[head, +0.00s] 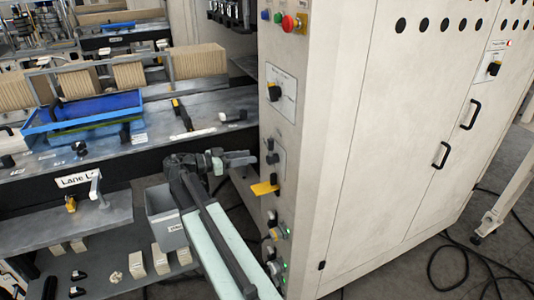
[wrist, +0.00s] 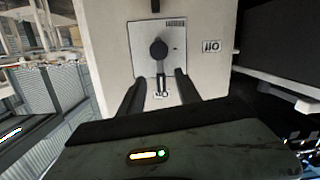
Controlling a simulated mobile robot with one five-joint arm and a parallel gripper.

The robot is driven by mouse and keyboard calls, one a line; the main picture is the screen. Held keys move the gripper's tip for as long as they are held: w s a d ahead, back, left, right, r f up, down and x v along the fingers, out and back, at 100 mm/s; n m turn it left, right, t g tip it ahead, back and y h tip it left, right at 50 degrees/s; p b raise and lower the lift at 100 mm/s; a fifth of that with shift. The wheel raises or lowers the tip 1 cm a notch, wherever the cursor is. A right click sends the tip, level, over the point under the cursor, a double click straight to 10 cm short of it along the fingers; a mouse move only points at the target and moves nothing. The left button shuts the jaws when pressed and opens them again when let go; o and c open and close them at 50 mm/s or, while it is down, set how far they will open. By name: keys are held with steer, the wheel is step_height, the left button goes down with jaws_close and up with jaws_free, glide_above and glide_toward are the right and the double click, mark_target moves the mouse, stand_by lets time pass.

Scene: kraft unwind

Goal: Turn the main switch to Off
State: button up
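In the wrist view, a rotary switch (wrist: 158,48) with a round black hub sits on a pale plate (wrist: 142,65). Its narrow handle (wrist: 162,82) points down in the picture. My gripper (wrist: 158,88) is open, its two dark fingers apart on either side of the handle's lower end; I see no contact. In the head view, my gripper (head: 248,159) reaches to the narrow side of the beige cabinet, level with a dark switch (head: 271,158). The switch labels are too small to read, so I cannot confirm which is the main switch.
The cabinet side also carries a black knob (head: 274,92) above and a yellow lever (head: 265,187) below. Green-lit knobs (head: 282,230) sit lower. Another switch (head: 494,68) is on the cabinet front. A workbench (head: 150,150) with a blue tray (head: 82,112) stands left, a grey bin (head: 168,230) below.

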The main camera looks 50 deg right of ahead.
mark_target(268, 144)
steer(key=s+d+r, duration=0.1)
steer(key=d, duration=0.2)
steer(key=s+d+r+m, duration=0.1)
steer(key=d, duration=0.2)
steer(key=s+d+m+g+h, duration=0.1)
steer(key=d, duration=0.1)
steer(key=shift+d+r, duration=0.4)
jaws_close()
stand_by(1.1)
